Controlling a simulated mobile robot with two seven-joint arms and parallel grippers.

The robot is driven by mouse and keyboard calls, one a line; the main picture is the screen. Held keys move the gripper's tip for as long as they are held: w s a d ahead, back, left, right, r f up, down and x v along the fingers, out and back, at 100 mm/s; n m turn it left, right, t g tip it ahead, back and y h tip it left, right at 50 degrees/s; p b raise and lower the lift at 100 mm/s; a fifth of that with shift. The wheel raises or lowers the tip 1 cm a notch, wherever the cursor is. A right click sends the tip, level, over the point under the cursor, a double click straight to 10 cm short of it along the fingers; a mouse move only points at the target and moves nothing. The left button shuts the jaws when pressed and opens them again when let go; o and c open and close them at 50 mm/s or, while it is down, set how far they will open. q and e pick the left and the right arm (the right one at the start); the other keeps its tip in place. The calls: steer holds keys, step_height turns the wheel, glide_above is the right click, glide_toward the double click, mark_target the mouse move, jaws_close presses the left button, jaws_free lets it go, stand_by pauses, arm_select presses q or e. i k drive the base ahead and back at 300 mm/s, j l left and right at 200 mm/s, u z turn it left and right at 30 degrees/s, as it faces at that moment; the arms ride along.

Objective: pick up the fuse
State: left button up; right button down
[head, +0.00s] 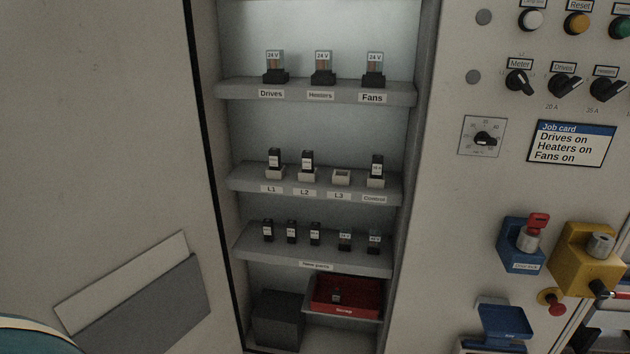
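Black fuses with white labels stand in two rows in the open cabinet in the head view. On the middle shelf, fuses sit upright in pale holders at L1 (274,159), L2 (307,161) and Control (376,167). The L3 holder (341,177) is empty. Neither gripper is in view.
The red bin (362,293) and a dark box (279,319) stand at the cabinet bottom. Relays, including the Drives relay (275,68), fill the top shelf. The right panel holds switches, a job card (571,144), a blue lock box (521,248) with red key and a yellow box (583,262).

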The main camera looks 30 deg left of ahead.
mark_target(269, 231)
steer(key=i+u, duration=0.35)
steer(key=i, duration=0.3)
steer(key=i+l+u, duration=0.15)
steer(key=i+u, duration=0.2)
steer(key=i, duration=0.25)
